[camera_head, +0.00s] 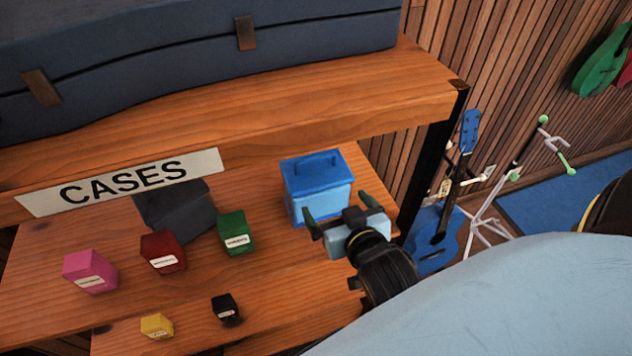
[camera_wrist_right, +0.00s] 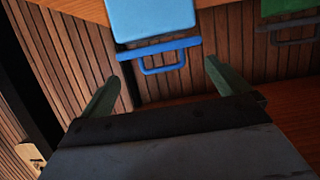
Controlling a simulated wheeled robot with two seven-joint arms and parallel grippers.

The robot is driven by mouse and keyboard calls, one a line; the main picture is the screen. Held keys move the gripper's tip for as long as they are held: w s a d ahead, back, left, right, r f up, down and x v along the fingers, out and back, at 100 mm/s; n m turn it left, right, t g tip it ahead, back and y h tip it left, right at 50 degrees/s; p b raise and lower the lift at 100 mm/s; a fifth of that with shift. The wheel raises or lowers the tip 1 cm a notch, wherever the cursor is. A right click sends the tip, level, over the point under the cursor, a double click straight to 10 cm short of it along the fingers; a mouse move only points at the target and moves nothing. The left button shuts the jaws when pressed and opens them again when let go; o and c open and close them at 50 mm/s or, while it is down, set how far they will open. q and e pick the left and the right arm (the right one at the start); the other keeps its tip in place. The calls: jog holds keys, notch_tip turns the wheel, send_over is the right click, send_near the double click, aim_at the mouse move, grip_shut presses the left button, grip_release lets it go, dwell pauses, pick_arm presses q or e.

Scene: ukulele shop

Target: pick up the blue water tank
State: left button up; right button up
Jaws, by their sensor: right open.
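The blue water tank (camera_head: 318,188) stands upright on the lower wooden shelf in the head view, near its right end. It is a box with a darker blue lid and a handle on top. My right gripper (camera_head: 338,212) is open just in front of and to the right of the tank, with its green fingers spread. In the right wrist view the tank (camera_wrist_right: 152,22) is at the top centre, its handle hanging toward the gap between the open fingers (camera_wrist_right: 158,88). The fingers are apart from it. My left gripper is not in view.
Small pink (camera_head: 90,271), red (camera_head: 163,251), green (camera_head: 236,232), yellow (camera_head: 157,326) and black (camera_head: 226,308) boxes sit left of the tank. A dark post (camera_head: 432,150) and blue ukulele (camera_head: 435,235) are at right.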

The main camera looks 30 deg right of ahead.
aim_at(315, 159)
jog(key=shift+t+h, duration=0.3)
jog(key=shift+t, duration=0.5)
jog(key=x, duration=0.3)
jog(key=r+x, duration=0.1)
jog(key=x, duration=0.4)
jog(key=shift+w+r+p, duration=0.2)
jog(key=shift+w+p, duration=0.15)
jog(key=shift+w, duration=0.15)
jog(key=x, duration=0.2)
jog(key=p+x, duration=0.1)
jog(key=x, duration=0.2)
jog(key=shift+w+d, duration=0.1)
jog(key=shift+d, duration=0.15)
jog(key=c, duration=1.6)
jog(key=shift+r, duration=0.25)
jog(key=shift+c, duration=0.7)
jog(key=shift+r, duration=0.15)
